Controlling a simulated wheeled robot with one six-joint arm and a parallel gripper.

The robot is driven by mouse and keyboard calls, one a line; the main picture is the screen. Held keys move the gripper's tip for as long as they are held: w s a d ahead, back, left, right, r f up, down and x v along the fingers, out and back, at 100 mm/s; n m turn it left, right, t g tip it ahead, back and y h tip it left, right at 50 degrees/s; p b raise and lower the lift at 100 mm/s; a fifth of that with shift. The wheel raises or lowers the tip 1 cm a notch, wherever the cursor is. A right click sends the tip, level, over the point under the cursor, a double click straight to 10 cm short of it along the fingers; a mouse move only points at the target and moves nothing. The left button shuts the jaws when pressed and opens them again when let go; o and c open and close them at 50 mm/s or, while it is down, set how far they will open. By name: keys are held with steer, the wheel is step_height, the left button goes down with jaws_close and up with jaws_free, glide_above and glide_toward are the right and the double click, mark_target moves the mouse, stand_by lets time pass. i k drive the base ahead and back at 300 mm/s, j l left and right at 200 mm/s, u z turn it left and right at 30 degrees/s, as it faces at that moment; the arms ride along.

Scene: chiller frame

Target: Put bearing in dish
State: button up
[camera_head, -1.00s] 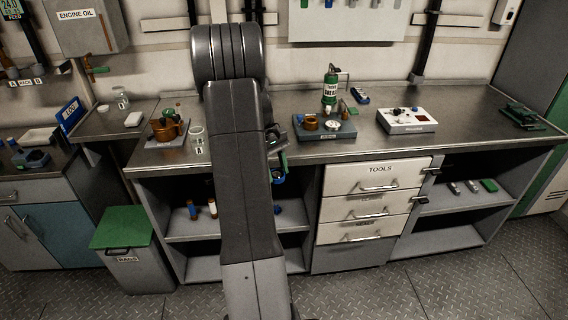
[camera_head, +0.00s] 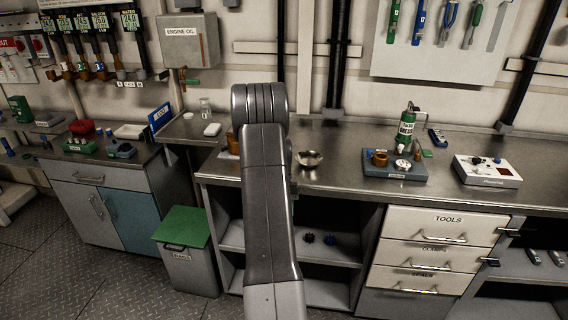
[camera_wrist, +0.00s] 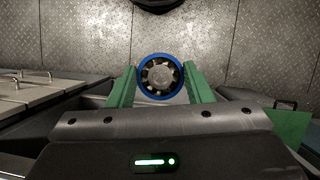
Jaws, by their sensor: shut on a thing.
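The bearing (camera_wrist: 148,75) is a ring with a blue outer rim and a dark caged inside. It is held between the green fingers of my gripper (camera_wrist: 160,78) in the wrist view, with metal floor behind it. In the head view my own arm hides the gripper and bearing almost entirely. A small round metal dish (camera_head: 309,160) stands on the steel bench just right of my arm. It looks empty, though its inside is small in the picture.
A grey board (camera_head: 395,172) with small parts and a green grease can (camera_head: 407,124) stand right of the dish. A white box (camera_head: 487,171) is farther right. A brown pot is partly behind my arm. A green-lidded bin (camera_head: 184,228) stands on the floor at left.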

mark_target(309, 162)
steer(key=i+l+u, duration=0.1)
steer(key=l+u, duration=0.2)
steer(key=u, duration=0.2)
steer(key=l+u, duration=0.3)
steer(key=u, duration=0.15)
steer(key=l+u, duration=0.3)
steer(key=u, duration=0.2)
